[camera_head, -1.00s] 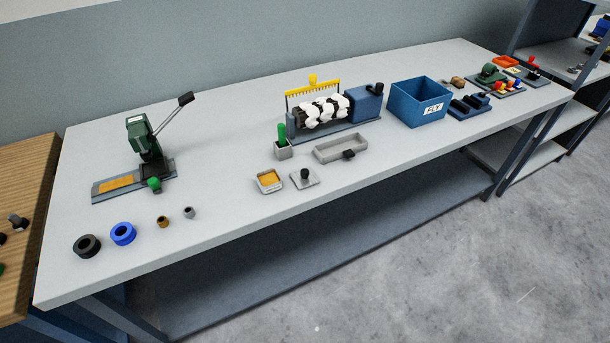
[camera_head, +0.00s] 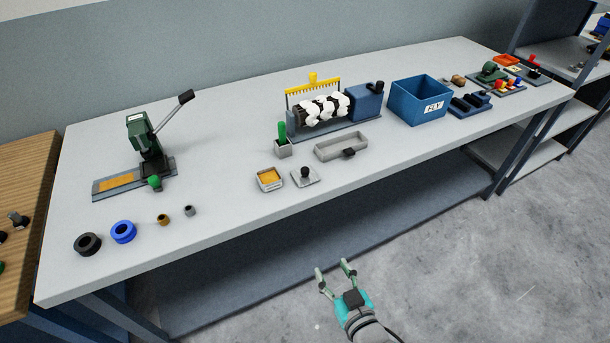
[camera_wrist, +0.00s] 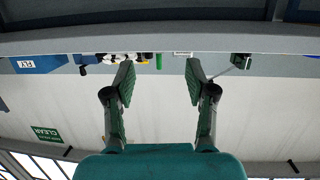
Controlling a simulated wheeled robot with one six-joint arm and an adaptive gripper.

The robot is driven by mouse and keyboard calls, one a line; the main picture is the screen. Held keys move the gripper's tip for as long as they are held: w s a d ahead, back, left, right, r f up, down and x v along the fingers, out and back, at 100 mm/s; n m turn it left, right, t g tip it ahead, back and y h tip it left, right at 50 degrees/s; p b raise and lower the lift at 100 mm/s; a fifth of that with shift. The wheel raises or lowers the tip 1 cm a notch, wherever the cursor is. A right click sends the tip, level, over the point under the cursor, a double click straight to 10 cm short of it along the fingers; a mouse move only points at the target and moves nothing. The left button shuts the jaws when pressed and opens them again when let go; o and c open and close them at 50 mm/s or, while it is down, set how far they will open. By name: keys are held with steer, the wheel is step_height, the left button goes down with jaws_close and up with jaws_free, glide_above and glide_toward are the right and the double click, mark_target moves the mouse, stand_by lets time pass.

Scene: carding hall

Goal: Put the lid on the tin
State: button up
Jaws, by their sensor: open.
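The tin (camera_head: 269,179) is a small square grey box with yellow-orange contents, open at the top, near the front edge of the table. The lid (camera_head: 313,181) is a flat grey square plate with a black knob (camera_head: 305,171), lying on the table just right of the tin and apart from it. My gripper (camera_head: 335,269) is open and empty, in front of the table and over the floor side in the head view. In the wrist view its two fingers (camera_wrist: 160,82) are spread with nothing between them. The wrist view does not clearly show the tin or lid.
Behind the lid lies a grey tray (camera_head: 341,147); a grey holder with a green handle (camera_head: 282,134) stands behind the tin. A roller machine (camera_head: 325,112) and blue FLY box (camera_head: 418,102) stand farther back. Rings (camera_head: 123,232) and a green lever press (camera_head: 145,143) are at left.

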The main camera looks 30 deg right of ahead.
steer(key=m+h, duration=0.1)
glide_toward(306, 173)
steer(key=x, duration=0.6)
steer(key=shift+d+r, duration=0.2)
steer(key=shift+d, duration=0.05)
steer(key=shift+a+x, duration=0.2)
steer(key=shift+x, duration=2.4)
steer(key=shift+f, duration=0.15)
jaws_close()
